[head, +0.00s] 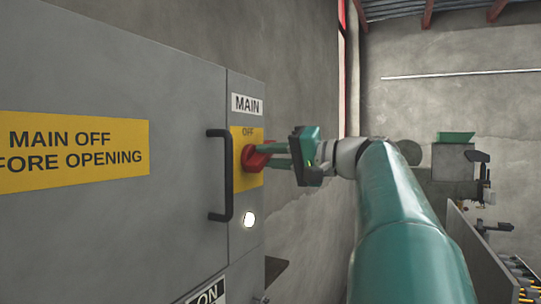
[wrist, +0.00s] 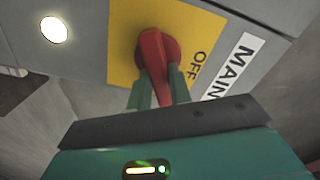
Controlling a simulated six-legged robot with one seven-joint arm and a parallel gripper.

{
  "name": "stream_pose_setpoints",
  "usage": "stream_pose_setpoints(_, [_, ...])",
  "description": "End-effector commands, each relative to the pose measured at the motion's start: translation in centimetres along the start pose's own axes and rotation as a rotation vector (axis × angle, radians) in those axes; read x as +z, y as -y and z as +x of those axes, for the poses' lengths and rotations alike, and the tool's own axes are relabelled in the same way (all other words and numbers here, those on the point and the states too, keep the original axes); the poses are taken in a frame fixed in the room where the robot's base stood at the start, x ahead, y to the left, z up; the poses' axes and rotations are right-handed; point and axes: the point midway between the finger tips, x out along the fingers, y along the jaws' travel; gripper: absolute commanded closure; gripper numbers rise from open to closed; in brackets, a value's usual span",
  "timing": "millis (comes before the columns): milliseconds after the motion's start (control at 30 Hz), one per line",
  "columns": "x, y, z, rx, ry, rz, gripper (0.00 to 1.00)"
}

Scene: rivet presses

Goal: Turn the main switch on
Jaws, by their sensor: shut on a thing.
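The main switch is a red rotary handle (head: 256,157) on a yellow plate (head: 236,138) under a white MAIN label (head: 247,104), on the grey cabinet's right-hand panel. OFF is printed at the top of the plate. In the wrist view the red handle (wrist: 154,56) shows close up, with OFF to its right on the tilted picture. My gripper (head: 271,157) reaches in from the right, and its two green fingers are shut on the red handle, one on each side. The fingertips (wrist: 158,85) partly hide the lower plate in the wrist view.
A black door handle (head: 220,175) stands out just left of the switch. A yellow warning sign (head: 75,150) is on the cabinet door. Machines stand at the right.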

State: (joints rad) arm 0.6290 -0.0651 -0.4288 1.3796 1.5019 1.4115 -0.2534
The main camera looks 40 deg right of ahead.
Motion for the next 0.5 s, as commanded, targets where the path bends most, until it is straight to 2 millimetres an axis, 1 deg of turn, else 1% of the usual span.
stream_pose_setpoints(200, [0.02, -0.31, -0.07, 0.001, 0.000, 0.198, 1.00])
stream_pose_setpoints(500, [0.11, -0.57, -0.08, 0.001, -0.001, 0.411, 1.00])
